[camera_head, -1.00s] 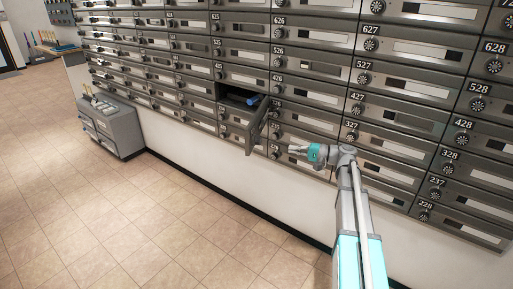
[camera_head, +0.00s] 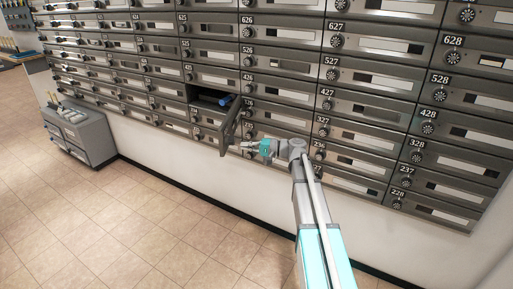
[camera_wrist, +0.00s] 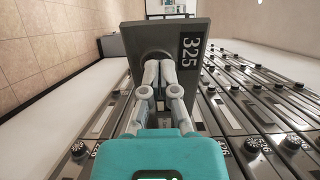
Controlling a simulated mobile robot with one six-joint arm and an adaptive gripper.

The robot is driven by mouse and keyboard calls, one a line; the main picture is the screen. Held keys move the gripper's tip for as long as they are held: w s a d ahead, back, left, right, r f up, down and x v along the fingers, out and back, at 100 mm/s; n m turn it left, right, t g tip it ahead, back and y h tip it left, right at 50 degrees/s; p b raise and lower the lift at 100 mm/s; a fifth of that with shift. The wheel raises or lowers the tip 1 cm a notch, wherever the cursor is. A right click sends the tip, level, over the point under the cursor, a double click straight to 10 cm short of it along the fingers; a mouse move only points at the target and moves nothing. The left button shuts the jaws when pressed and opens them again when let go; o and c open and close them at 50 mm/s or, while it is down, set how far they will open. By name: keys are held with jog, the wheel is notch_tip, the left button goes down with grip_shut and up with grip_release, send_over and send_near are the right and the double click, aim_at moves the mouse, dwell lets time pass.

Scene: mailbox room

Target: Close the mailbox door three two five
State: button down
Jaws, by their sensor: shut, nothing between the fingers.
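The door of mailbox 325 (camera_head: 230,130) stands swung open from the wall in the head view, and a blue object (camera_head: 224,100) lies inside the open compartment (camera_head: 203,94). In the wrist view the door (camera_wrist: 184,72) fills the space just past my fingertips, with its label 325 on the right. My gripper (camera_head: 243,144) is shut and empty beside the door's outer face. In the wrist view the fingertips (camera_wrist: 159,68) are together in front of the door's round dial, hiding part of it; whether they touch cannot be told.
The wall of closed mailboxes (camera_head: 290,65) runs across the head view, close beside my arm on the right. A grey cabinet (camera_head: 80,135) stands on the floor at the left. The tiled floor (camera_head: 130,225) in front is clear.

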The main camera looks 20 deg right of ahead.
aim_at(225, 144)
jog(key=shift+x, duration=3)
jog(key=shift+w, duration=0.1)
